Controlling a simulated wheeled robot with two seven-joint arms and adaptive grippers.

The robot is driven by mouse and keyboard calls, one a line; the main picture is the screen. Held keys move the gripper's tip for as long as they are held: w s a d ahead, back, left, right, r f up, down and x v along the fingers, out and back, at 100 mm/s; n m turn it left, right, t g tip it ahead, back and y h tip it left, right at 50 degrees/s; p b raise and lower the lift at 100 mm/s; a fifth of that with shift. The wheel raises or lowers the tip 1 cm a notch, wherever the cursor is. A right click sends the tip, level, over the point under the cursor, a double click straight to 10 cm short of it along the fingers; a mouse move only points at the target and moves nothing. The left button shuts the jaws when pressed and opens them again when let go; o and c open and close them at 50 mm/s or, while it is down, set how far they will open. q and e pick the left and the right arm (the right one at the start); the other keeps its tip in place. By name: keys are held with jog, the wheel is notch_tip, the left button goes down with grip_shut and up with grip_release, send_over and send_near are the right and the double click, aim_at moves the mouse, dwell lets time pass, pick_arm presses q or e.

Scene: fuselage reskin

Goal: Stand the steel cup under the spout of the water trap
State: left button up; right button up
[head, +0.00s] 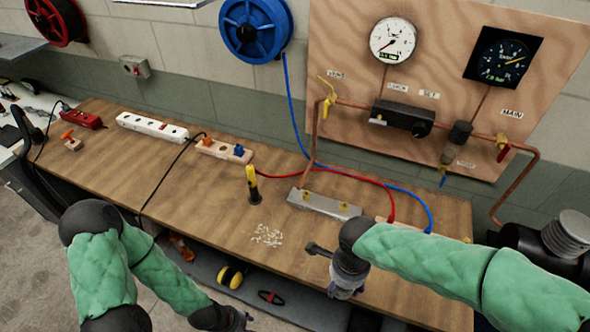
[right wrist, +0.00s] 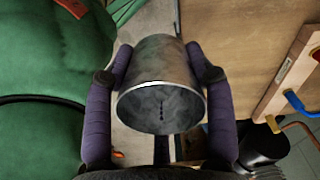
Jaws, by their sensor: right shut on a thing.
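The steel cup (right wrist: 160,65) is held between the two purple fingers of my right gripper (right wrist: 160,85) in the right wrist view, with its open mouth facing the camera. In the head view my right gripper (head: 345,285) is by the bench's front edge, and my arm hides most of the cup. The water trap (head: 458,142) hangs on the plywood panel at the right, with a small blue spout (head: 442,178) below it. The cup is apart from it, lower and to the left. My left gripper (head: 238,318) is at the bottom edge; its fingers are unclear.
The wooden bench (head: 190,180) holds power strips (head: 152,126), a yellow-and-black tool (head: 254,186), a metal block (head: 322,204) and small white bits (head: 267,235). Red and blue hoses (head: 390,195) cross its right part. A copper pipe (head: 522,178) runs down at the right.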

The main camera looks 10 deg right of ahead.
jog(key=w+f+n+b, duration=0.1)
jog(key=w+f+n, duration=0.2)
jog(key=w+n, duration=0.3)
jog(key=w+f+n+b, duration=0.1)
jog(key=w+f+n, duration=0.3)
jog(key=w+n, duration=0.2)
jog(key=w+d+f+n+b, duration=0.1)
jog(key=w+f+n, duration=0.2)
jog(key=w+n, duration=0.2)
jog(key=shift+w+f+n, duration=0.15)
jog(key=shift+w+n, duration=0.05)
jog(key=shift+n, duration=0.45)
jog(key=shift+w+f+n, duration=0.1)
jog(key=shift+w+n, duration=0.1)
jog(key=shift+n, duration=0.45)
jog(key=shift+r, duration=0.1)
